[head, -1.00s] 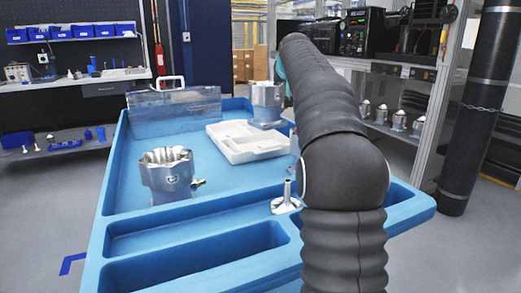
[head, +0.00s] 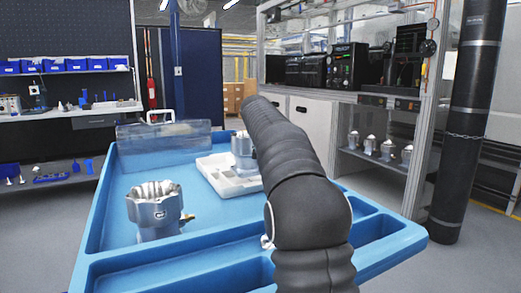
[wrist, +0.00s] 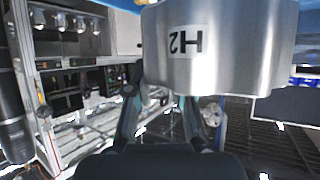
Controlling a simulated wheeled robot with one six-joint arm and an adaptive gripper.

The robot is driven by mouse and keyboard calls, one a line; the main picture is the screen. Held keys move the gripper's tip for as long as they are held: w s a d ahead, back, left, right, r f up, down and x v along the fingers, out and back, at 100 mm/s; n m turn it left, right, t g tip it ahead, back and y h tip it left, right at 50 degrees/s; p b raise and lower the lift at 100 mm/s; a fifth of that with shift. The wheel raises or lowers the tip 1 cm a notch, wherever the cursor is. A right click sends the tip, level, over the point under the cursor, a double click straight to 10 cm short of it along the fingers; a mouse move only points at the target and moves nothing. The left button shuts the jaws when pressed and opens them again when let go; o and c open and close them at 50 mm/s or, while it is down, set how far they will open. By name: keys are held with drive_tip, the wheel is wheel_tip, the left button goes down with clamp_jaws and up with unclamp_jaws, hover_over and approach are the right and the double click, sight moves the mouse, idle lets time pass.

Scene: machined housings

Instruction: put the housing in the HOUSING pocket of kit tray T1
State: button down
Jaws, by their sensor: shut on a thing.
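A silver metal housing marked H2 (wrist: 225,55) fills the top of the wrist view, its label upside down there. My gripper (wrist: 168,98) is shut on it; the fingertips are partly hidden by the housing. In the head view a silver housing (head: 241,153), apparently this one, is at the far right part of the white kit tray (head: 222,183), partly behind my arm. I cannot tell whether it touches the tray or which pocket is under it. The tray's right side and any pocket labels are hidden or too small to read.
A second housing (head: 154,210) with a scalloped top and a brass fitting stands left of the tray on the blue worktop (head: 115,200). A clear panel (head: 165,136) stands at the back. Several metal parts sit on a shelf (head: 375,163) at the right.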

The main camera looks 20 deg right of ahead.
drive_tip(key=shift+f+b, duration=1.45)
drive_tip(key=shift+f, duration=0.45)
drive_tip(key=c, duration=1)
unclamp_jaws()
drive_tip(key=shift+f, duration=0.15)
drive_tip(key=shift+r, duration=0.2)
drive_tip(key=b+v, duration=0.1)
drive_tip(key=v, duration=1.1)
drive_tip(key=shift+f, duration=0.1)
